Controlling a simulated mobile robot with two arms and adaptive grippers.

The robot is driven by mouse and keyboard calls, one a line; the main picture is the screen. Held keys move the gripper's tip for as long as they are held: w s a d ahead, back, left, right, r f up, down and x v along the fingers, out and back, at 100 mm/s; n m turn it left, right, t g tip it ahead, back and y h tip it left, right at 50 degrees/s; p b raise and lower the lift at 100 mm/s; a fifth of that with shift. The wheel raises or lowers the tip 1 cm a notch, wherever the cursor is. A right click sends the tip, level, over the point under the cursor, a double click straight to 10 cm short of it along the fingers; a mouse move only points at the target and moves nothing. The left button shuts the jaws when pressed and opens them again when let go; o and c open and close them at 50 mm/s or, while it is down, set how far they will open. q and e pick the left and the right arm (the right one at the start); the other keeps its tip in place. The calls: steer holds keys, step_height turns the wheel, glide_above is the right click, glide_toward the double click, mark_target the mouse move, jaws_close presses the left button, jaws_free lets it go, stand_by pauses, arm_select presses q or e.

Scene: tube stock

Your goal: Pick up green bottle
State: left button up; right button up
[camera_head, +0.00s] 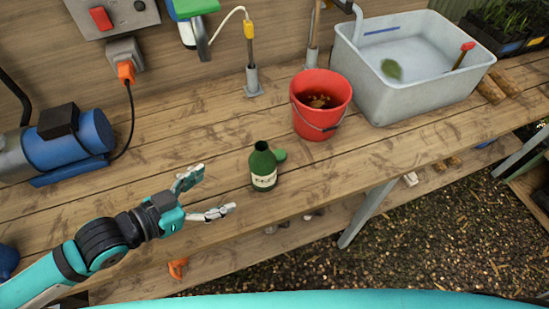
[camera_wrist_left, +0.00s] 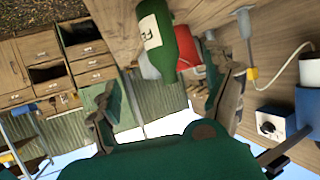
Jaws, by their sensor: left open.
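A green bottle (camera_head: 263,168) with a pale label stands upright on the wooden bench near its front edge. A round green cap-like piece (camera_head: 280,155) sits just behind it to the right. My left gripper (camera_head: 211,193) is open and empty to the left of the bottle, its fingers pointing toward it with a gap between. In the left wrist view the bottle (camera_wrist_left: 158,42) shows upside down beyond my open left gripper (camera_wrist_left: 168,103), roughly between the fingers' directions. My right gripper shows in neither view.
A red bucket (camera_head: 319,118) stands behind the bottle to the right, with a grey water basin (camera_head: 385,105) farther right. A blue motor (camera_head: 82,143) is at the left. A thin pipe (camera_head: 251,78) rises behind the bottle. Bench around the bottle is mostly clear.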

arm_select(q)
steer(key=p, duration=0.1)
glide_toward(254, 172)
steer(key=x, duration=0.3)
steer(key=shift+w+d, duration=0.3)
steer(key=shift+w, duration=0.05)
steer(key=x, duration=0.3)
steer(key=shift+d, duration=0.1)
steer(key=shift+p+x, duration=0.3)
steer(key=shift+x, duration=0.55)
steer(key=x, duration=0.5)
steer(key=shift+a+f+p, duration=0.25)
steer(key=shift+f+p, duration=0.05)
steer(key=shift+p, duration=0.1)
steer(key=shift+a, duration=0.1)
steer(key=shift+c, duration=0.7)
steer(key=c, duration=1.3)
steer(key=shift+c, duration=0.5)
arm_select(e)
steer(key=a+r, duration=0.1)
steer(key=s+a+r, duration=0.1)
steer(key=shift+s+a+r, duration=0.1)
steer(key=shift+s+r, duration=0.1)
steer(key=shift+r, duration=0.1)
